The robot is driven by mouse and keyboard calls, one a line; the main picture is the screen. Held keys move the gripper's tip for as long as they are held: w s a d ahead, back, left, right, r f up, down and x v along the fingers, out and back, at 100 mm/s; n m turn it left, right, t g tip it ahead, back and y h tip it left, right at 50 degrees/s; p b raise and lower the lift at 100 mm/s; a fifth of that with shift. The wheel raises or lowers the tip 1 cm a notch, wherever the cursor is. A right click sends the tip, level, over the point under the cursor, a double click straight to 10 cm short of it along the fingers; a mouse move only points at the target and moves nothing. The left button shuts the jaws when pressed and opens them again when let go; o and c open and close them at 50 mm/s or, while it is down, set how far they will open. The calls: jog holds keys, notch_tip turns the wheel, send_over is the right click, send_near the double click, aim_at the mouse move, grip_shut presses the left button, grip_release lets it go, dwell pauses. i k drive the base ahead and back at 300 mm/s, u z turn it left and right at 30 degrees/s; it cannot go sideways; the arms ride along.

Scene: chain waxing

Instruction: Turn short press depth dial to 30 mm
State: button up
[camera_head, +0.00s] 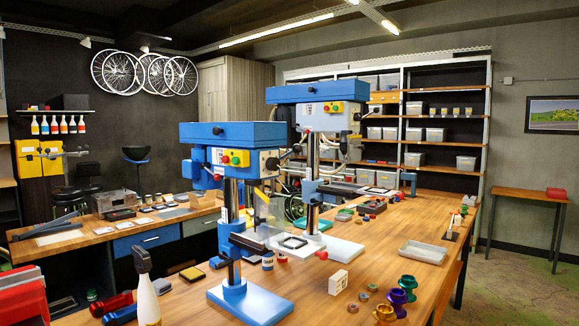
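Two blue drill presses stand on the wooden workbench (395,262). The nearer, shorter press (232,134) has a blue head, a grey column and a blue foot on the bench. A yellow panel (236,158) with red and green buttons is on its head. A small round hub with a dark-knobbed lever (271,163) sits at the right side of the head, where a depth dial could be; its scale is too small to read. The taller press (318,93) stands behind and to the right. My gripper is not in view.
Red bins (22,297) fill the left edge. Purple, green and gold parts (397,296) lie at the right bench edge. A grey tray (423,252) lies behind them. Floor at right is clear.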

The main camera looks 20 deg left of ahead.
aim_at(273, 164)
jog(key=u, duration=0.85)
jog(key=i, duration=0.55)
jog(key=z, duration=0.9)
